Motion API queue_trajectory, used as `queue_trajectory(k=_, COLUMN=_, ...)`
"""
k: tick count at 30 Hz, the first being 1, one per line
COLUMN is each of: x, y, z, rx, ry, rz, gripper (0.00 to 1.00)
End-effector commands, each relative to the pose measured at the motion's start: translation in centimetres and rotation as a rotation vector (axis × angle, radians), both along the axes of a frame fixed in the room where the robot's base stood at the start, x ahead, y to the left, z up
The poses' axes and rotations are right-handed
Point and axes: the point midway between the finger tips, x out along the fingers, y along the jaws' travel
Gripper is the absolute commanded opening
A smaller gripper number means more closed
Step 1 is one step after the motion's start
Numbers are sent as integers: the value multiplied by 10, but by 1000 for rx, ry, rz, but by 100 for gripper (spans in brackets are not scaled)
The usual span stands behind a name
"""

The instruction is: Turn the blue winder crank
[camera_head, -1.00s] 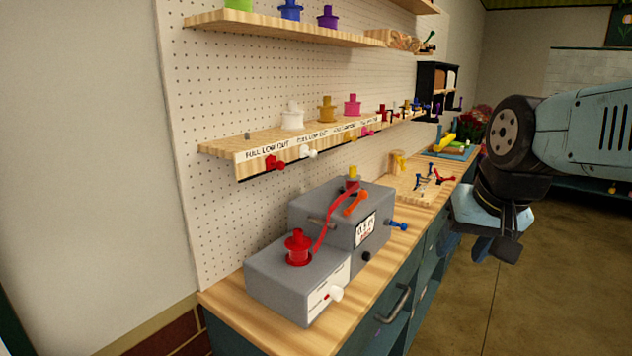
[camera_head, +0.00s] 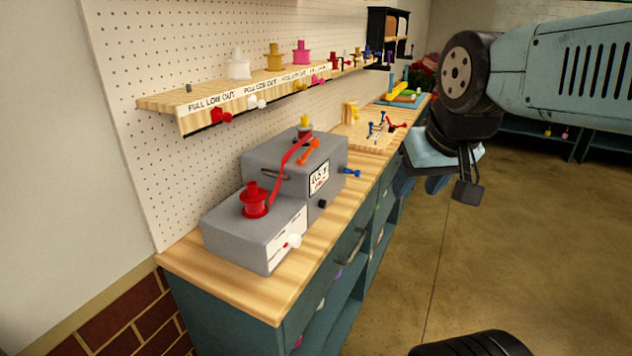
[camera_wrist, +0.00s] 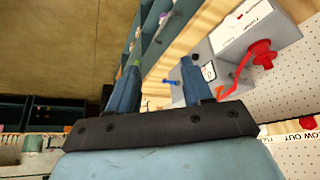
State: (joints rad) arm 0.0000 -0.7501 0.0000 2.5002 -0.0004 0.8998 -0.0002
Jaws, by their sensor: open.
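The blue winder crank (camera_head: 350,171) sticks out from the right side of the taller grey machine box (camera_head: 262,160) on the bench. It also shows in the wrist view (camera_wrist: 169,82), between the lines of my two fingers and beyond them. My gripper (camera_head: 422,186) hangs to the right of the crank, out past the bench front, apart from it. In the wrist view my gripper (camera_wrist: 159,72) has its blue fingers spread, with nothing held. A red ribbon (camera_head: 287,167) runs from the red spool (camera_head: 255,200) up to the top of the box.
An orange lever (camera_head: 308,151) sits on the box top. Small coloured cranks (camera_head: 385,126) lie on a board farther along the bench. A shelf (camera_head: 200,98) with spools overhangs the machine. The floor (camera_head: 500,240) at right is open.

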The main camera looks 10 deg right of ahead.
Motion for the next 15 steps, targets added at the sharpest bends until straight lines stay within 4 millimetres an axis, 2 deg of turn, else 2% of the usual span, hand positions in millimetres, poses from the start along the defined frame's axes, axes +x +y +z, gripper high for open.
queue_trajectory(k=8, x=2, y=1, z=0, rx=5, ry=8, rz=-4, gripper=50)
queue_trajectory(k=15, x=23, y=9, z=-15, rx=91, ry=125, rz=-55, gripper=50)
